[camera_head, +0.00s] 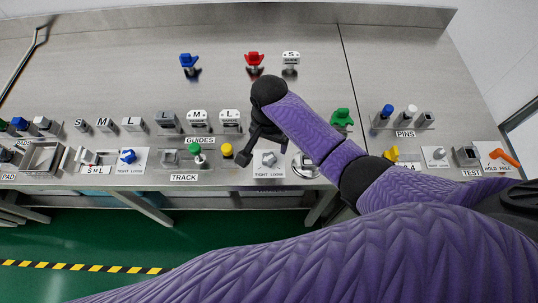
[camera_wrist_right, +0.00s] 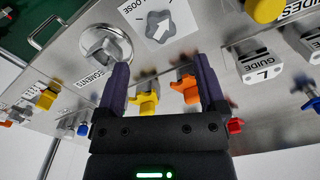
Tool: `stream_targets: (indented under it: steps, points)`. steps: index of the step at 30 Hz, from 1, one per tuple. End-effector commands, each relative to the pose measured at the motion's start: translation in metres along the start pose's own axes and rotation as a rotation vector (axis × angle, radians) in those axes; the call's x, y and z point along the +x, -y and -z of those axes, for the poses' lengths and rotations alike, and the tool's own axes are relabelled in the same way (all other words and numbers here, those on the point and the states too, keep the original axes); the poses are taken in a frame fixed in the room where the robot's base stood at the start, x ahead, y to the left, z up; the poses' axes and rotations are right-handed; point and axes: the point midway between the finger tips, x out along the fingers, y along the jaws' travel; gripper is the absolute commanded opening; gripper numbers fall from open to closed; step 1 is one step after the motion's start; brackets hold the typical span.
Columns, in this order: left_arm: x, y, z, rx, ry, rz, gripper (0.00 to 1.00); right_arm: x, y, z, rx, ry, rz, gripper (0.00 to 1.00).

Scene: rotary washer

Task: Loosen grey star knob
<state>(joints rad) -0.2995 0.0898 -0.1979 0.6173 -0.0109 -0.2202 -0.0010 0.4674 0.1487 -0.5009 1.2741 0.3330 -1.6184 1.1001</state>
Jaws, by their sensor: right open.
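The grey star knob (camera_head: 268,158) sits on a white plate marked TIGHT and LOOSE at the bench's front edge. In the right wrist view the knob (camera_wrist_right: 159,24) shows at the top, beyond the fingertips, with a clear gap. My right gripper (camera_head: 246,155) is just left of the knob in the head view, apart from it as far as I can tell. Its two fingers (camera_wrist_right: 163,72) are spread, with nothing held between them. My left gripper is not in view.
A round metal fixture (camera_head: 305,166) is just right of the knob. A yellow knob (camera_head: 227,150) and green knob (camera_head: 195,149) stand to the left. Grey guide blocks (camera_head: 230,120) are behind. Yellow (camera_wrist_right: 146,104) and orange (camera_wrist_right: 187,89) pieces show between the fingers, farther off.

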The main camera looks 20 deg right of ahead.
Motion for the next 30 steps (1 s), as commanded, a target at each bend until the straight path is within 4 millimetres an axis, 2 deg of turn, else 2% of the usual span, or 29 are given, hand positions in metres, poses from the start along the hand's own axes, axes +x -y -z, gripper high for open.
stream_targets:
  steps: [1, 3, 9, 19, 30]
  points:
    - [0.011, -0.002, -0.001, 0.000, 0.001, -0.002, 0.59, 0.019, 0.000, -0.001, 0.000, 0.003, -0.003, 0.89]
    - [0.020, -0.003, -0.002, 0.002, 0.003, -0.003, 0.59, 0.037, 0.000, -0.001, -0.001, 0.002, -0.003, 0.89]
    - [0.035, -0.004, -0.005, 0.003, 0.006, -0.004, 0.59, 0.070, 0.000, 0.000, -0.003, 0.000, -0.001, 0.89]
    - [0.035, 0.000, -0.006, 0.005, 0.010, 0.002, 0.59, 0.074, 0.000, 0.000, -0.003, -0.001, 0.002, 0.89]
    - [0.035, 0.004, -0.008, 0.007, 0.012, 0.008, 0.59, 0.074, 0.000, 0.000, -0.003, -0.001, 0.001, 0.11]
